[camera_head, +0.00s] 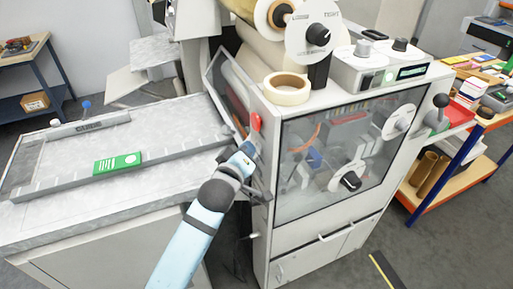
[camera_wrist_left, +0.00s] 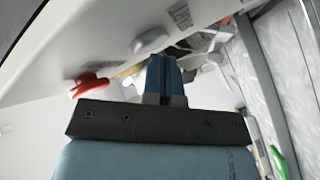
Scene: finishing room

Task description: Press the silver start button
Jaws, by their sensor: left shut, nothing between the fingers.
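The silver start button (camera_wrist_left: 152,41) is a pale round knob on the machine's light side panel in the left wrist view, beside partly readable lettering. In the head view I cannot make it out; my left gripper is in front of that area. My left gripper (camera_head: 246,150) is at the machine's front left edge, just below the red button (camera_head: 256,121). In the left wrist view its blue fingers (camera_wrist_left: 164,74) are together and empty, just right of and below the silver button. I cannot tell whether they touch it. My right gripper is not in view.
The red button (camera_wrist_left: 88,84) protrudes close to the fingers. The machine (camera_head: 290,240) has a clear door and a tape roll (camera_head: 287,88) on top. An open flap (camera_head: 226,90) stands at its left. A grey table (camera_head: 60,215) holds a green card (camera_head: 118,163).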

